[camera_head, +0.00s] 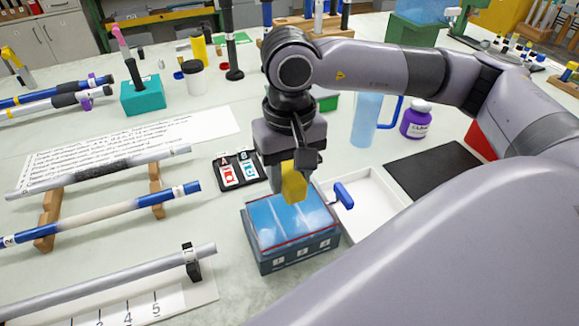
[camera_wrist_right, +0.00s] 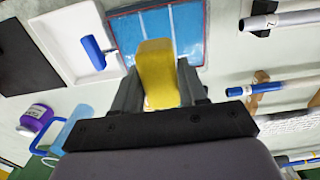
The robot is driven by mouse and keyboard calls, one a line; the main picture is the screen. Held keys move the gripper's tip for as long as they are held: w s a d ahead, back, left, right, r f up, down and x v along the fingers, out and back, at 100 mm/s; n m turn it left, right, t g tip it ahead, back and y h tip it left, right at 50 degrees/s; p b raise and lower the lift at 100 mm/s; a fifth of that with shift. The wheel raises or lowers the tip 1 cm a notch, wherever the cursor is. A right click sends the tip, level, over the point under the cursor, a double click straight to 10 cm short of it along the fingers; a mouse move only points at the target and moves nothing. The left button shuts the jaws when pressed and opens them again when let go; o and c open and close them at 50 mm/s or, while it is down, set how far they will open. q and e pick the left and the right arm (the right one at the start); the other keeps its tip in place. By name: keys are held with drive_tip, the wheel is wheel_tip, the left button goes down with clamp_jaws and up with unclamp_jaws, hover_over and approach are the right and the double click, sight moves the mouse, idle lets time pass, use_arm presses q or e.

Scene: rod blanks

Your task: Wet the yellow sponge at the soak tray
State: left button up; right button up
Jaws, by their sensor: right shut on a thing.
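The yellow sponge (camera_head: 294,187) is upright between the fingers of my right gripper (camera_head: 291,172), which is shut on it. The right wrist view also shows the sponge (camera_wrist_right: 156,72) between the two dark fingers. The soak tray (camera_head: 296,260) is a dark blue box with light blue compartments, a red line along its rim and numbered labels on its front. The sponge's lower end is over the tray's rear part. I cannot tell whether it touches the blue surface. My left gripper is not in view.
A white tray (camera_head: 376,205) with a blue-handled tool (camera_head: 343,195) stands right of the soak tray. A black mat (camera_head: 433,170), a purple bottle (camera_head: 416,120) and a blue jug (camera_head: 366,120) lie beyond. Rods on wooden rests (camera_head: 48,215) fill the left. A black card holder (camera_head: 238,172) is behind.

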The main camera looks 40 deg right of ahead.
wheel_tip(320, 180, down, 4)
drive_tip(key=shift+f+b, duration=0.1)
drive_tip(key=shift+b, duration=0.7)
wheel_tip(320, 180, down, 4)
drive_tip(key=b, duration=0.4)
drive_tip(key=shift+f+b, duration=0.1)
drive_tip(key=shift+b, duration=0.2)
drive_tip(key=shift+f, duration=0.15)
drive_tip(key=shift+r+p, duration=0.3)
drive_tip(key=shift+r, duration=0.55)
drive_tip(key=shift+r+p, duration=1.05)
drive_tip(key=shift+r, duration=1.4)
